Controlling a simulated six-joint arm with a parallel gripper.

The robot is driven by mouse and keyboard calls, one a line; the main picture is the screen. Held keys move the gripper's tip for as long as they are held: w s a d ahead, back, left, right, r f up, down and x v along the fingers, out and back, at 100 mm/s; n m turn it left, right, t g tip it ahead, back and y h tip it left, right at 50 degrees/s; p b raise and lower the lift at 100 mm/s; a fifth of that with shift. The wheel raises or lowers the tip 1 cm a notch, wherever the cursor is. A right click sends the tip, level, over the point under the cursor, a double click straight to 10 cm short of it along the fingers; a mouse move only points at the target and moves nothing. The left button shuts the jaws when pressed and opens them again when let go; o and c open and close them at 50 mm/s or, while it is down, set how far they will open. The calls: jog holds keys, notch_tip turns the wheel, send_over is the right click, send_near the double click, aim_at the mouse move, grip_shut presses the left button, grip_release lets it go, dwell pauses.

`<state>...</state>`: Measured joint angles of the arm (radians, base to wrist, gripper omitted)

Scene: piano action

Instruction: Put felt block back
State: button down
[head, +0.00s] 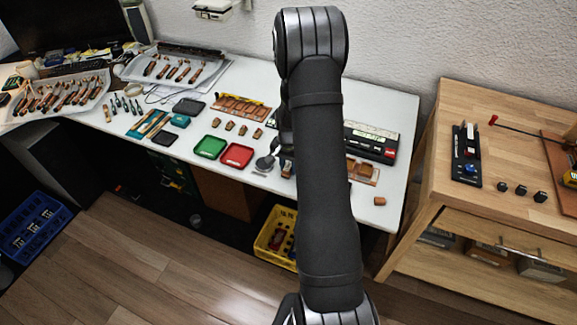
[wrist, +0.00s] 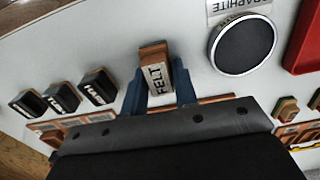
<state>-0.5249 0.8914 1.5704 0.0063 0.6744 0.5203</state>
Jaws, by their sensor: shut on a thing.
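The felt block (wrist: 155,72), a brown piece with a white FELT label, is between the two blue fingers of my gripper (wrist: 160,90) in the wrist view. The gripper is shut on it. In the head view the block (head: 287,170) is a small shape beside my arm, near the front of the white table (head: 400,120), and my arm hides most of the gripper. I cannot tell whether the block touches the table. A round dark pad (wrist: 243,45) labelled GRAPHITE lies to its right in the wrist view. Several black labelled blocks (wrist: 98,87) stand to its left.
A red tray (head: 238,155) and green tray (head: 210,147) lie left of the gripper. A wooden rack (head: 240,106) is behind. A black case (head: 370,142) and a wooden tray (head: 362,172) are right of my arm. A brown block (head: 380,201) sits near the table's front edge.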

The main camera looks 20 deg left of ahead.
jog(key=shift+f, duration=0.35)
jog(key=c, duration=1.1)
grip_release()
jog(key=shift+s+f, duration=0.1)
jog(key=shift+f, duration=0.05)
jog(key=shift+c, duration=0.2)
jog(key=shift+d, duration=0.25)
notch_tip(320, 180, up, 13)
jog(key=shift+a, duration=0.2)
notch_tip(320, 180, down, 12)
jog(key=shift+f, duration=0.2)
